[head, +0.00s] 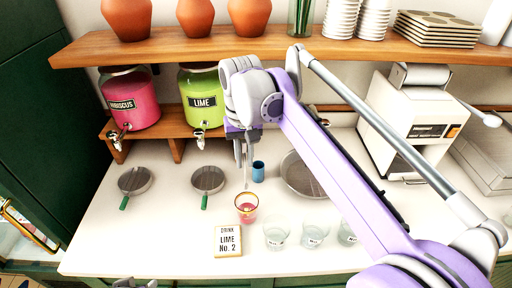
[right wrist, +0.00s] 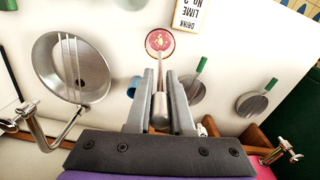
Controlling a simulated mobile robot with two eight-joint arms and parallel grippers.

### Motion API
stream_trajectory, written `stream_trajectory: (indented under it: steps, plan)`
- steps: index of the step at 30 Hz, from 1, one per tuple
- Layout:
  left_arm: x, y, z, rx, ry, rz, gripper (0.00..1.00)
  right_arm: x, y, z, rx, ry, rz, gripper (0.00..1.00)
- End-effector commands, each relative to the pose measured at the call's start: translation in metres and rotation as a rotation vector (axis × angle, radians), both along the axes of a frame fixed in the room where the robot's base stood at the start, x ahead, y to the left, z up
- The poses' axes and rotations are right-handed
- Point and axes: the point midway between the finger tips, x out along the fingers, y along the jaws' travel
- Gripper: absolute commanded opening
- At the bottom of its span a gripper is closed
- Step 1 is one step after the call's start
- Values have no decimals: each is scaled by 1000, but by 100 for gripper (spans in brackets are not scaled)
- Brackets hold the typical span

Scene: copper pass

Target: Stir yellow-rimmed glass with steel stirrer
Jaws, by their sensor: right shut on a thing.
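The yellow-rimmed glass (head: 246,208) stands on the white counter with pink-red liquid in it. It also shows in the right wrist view (right wrist: 160,41), seen from above. My right gripper (head: 244,163) is above the glass, shut on the steel stirrer (right wrist: 159,102). The thin stirrer points down, and its lower end reaches the glass opening in the head view. I cannot tell how deep the tip sits. A small grey part at the bottom edge of the head view looks like my left gripper (head: 135,284); its fingers are not clear.
A blue cup (head: 258,171) stands close behind the glass. A "LIME No. 2" card (head: 228,241) lies in front, with several clear glasses (head: 276,236) to the right. Two green-handled strainers (head: 208,180) lie left, a large round pan (head: 298,177) right. Drink dispensers (head: 203,98) stand behind.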

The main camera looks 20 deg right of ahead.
Motion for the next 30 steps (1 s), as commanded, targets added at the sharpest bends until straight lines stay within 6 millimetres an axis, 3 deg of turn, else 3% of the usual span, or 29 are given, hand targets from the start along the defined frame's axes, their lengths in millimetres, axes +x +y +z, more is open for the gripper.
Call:
stream_trajectory:
  steps: [8, 30]
  plan:
    - [-6, 0, -9, 0, 11, 0, 50, -2, 0, -12, -1, 4, 1, 0]
    - [-26, 0, -51, 0, 51, 0, 50, -1, 0, -71, -1, 3, 0, 0]
